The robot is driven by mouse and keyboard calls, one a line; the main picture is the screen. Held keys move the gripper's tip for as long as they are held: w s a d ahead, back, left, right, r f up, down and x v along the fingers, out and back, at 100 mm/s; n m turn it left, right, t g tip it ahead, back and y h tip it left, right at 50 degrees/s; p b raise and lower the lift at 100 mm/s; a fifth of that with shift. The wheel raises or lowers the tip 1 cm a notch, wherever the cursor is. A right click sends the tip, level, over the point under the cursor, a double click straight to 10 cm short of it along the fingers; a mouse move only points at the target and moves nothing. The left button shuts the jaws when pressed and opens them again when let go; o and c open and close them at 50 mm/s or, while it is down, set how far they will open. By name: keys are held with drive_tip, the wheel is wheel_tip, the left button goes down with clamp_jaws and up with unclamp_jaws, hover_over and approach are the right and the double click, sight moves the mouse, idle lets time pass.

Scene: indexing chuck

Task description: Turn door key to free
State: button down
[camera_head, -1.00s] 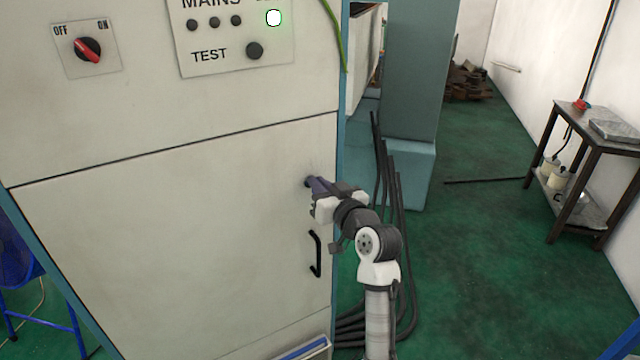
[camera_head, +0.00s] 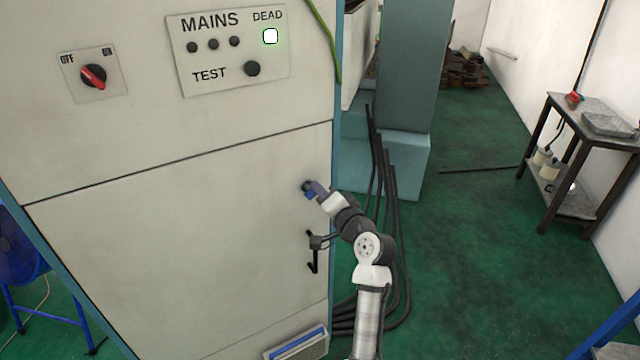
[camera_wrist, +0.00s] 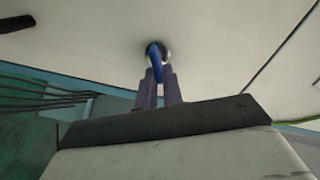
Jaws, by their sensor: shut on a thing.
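The door key is a blue piece (camera_wrist: 155,64) in a round metallic lock (camera_wrist: 158,50) on the cabinet door, seen in the wrist view. My gripper (camera_wrist: 157,78) has its two purple-grey fingers shut on the key, one on each side of its bow. In the head view my gripper (camera_head: 313,190) is at the lock near the right edge of the pale cabinet door (camera_head: 180,230). The key is mostly hidden by the fingers there, with a bit of blue showing. I cannot read any lock marking.
A black door handle (camera_head: 314,262) is just below my gripper, partly behind my wrist. Above are a red rotary switch (camera_head: 93,76) and a MAINS panel (camera_head: 230,50) with a lit DEAD lamp (camera_head: 270,36). Black cables (camera_head: 388,210) hang right of the cabinet.

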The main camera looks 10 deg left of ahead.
drive_tip(key=shift+w+d+f+m+p, duration=0.1)
drive_tip(key=shift+f+m+p, duration=0.05)
drive_tip(key=shift+m+p, duration=1.1)
drive_tip(key=shift+f+m+p, duration=0.1)
drive_tip(key=shift+m+p, duration=0.6)
drive_tip(key=shift+m, duration=0.95)
drive_tip(key=shift+f, duration=0.1)
drive_tip(key=c, duration=1.5)
unclamp_jaws()
drive_tip(key=shift+c, duration=0.2)
drive_tip(key=shift+d, duration=0.1)
